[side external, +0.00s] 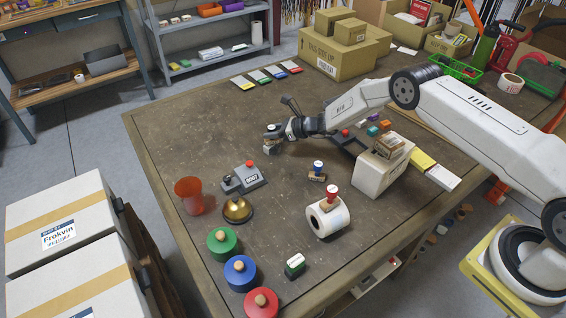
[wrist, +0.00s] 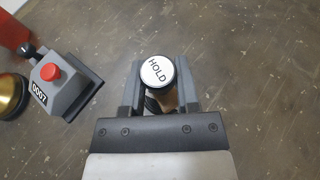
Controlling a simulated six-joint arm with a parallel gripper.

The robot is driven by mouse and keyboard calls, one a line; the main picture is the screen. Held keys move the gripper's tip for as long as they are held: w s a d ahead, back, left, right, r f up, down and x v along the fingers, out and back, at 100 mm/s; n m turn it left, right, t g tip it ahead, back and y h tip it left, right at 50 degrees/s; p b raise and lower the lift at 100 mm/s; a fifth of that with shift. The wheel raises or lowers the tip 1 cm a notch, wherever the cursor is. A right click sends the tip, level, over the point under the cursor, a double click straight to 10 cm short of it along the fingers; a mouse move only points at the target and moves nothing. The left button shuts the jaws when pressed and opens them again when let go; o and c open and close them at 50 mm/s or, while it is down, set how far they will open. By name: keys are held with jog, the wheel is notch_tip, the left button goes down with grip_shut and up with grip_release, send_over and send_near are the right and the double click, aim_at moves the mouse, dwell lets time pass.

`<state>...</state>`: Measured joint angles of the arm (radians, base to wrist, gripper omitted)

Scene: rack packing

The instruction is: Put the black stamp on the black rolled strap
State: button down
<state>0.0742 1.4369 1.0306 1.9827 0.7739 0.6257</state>
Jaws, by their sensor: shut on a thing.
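The black stamp (wrist: 158,72), with a black-rimmed round white top reading HOLD, is between my fingers in the wrist view. My gripper (wrist: 157,90) is shut on it. In the side view my gripper (side external: 272,141) is over the left-middle part of the table, just behind the grey numbering device. The stamp is small there and mostly covered by the fingers; I cannot tell its height above the table. I cannot make out a black rolled strap for certain in either view.
The numbering device (side external: 246,178), red cup (side external: 189,196) and brass bell (side external: 238,210) stand to the front left. Green (side external: 222,246), blue (side external: 240,274) and red (side external: 262,305) discs line the near edge. A red-topped stamp (side external: 331,193) stands on a white roll (side external: 327,218).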

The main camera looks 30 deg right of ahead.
jog(key=shift+f, duration=0.15)
jog(key=shift+c, duration=1.7)
grip_release()
jog(key=shift+r, duration=0.2)
jog(key=v, duration=1.2)
jog(key=shift+s, duration=0.1)
